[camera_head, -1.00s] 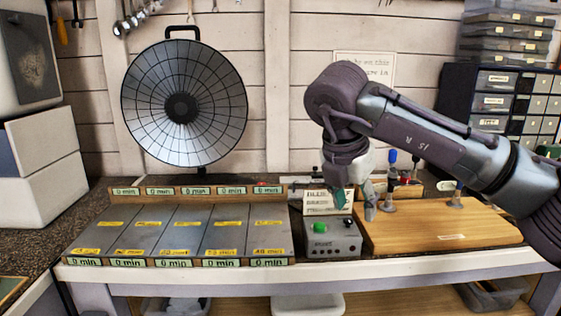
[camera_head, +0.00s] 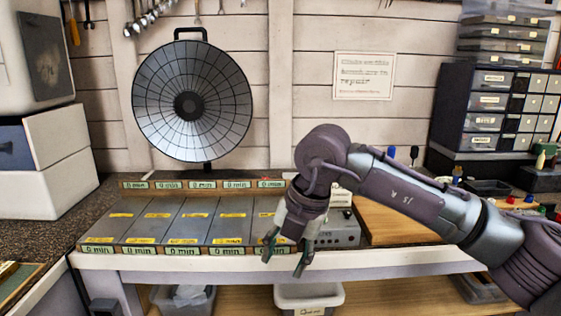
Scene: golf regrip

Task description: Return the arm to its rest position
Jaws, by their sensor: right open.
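My right arm (camera_head: 400,190) reaches in from the right in the head view. Its gripper (camera_head: 286,258) points down with its two fingers apart and nothing between them. The gripper hangs in front of the bench's front edge, beside the grey control box (camera_head: 340,232), which it partly covers. My left gripper is not in view.
The bench holds a row of grey panels (camera_head: 190,222) with "0 min" labels, a wooden board (camera_head: 390,222) behind my arm, and a round dish heater (camera_head: 192,100) at the back. Drawer units (camera_head: 490,108) stand at right. A bin (camera_head: 308,297) sits below.

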